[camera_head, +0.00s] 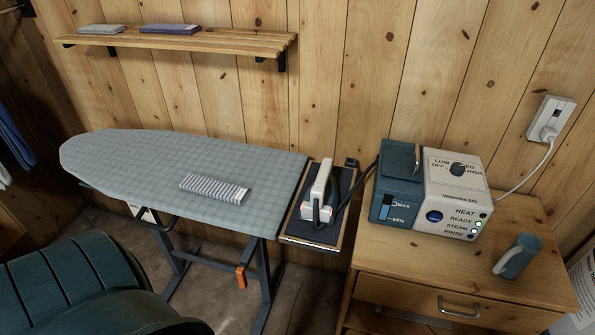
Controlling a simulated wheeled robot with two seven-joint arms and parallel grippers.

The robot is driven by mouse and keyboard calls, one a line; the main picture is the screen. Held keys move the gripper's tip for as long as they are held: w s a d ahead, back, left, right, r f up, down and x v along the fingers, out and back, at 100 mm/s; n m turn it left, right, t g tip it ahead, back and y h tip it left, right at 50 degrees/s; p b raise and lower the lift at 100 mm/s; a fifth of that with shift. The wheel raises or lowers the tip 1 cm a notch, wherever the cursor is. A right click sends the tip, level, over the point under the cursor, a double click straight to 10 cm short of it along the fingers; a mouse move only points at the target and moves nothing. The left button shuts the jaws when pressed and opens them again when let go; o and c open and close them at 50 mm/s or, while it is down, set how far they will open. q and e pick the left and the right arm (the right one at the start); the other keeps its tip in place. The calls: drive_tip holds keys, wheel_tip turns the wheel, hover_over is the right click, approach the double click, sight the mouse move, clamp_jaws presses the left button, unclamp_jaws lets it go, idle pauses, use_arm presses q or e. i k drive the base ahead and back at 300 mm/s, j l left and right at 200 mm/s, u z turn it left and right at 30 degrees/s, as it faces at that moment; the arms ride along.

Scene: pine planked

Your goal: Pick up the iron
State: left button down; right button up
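The iron (321,193) has a white body and a dark handle or cord part. It stands on a dark iron rest (308,232) with a wooden edge, at the right end of the ironing board (120,163). A dark hose runs from near the iron toward the blue and white steam station (455,205) on the wooden cabinet. Neither of my grippers shows in the head view, so nothing is seen holding the iron.
A folded striped cloth (214,188) lies on the board. A shelf (190,39) with folded cloths is on the wall above the board. A cord runs to the wall outlet (550,119).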

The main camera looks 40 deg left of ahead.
sight(324, 182)
drive_tip(key=u, duration=1.05)
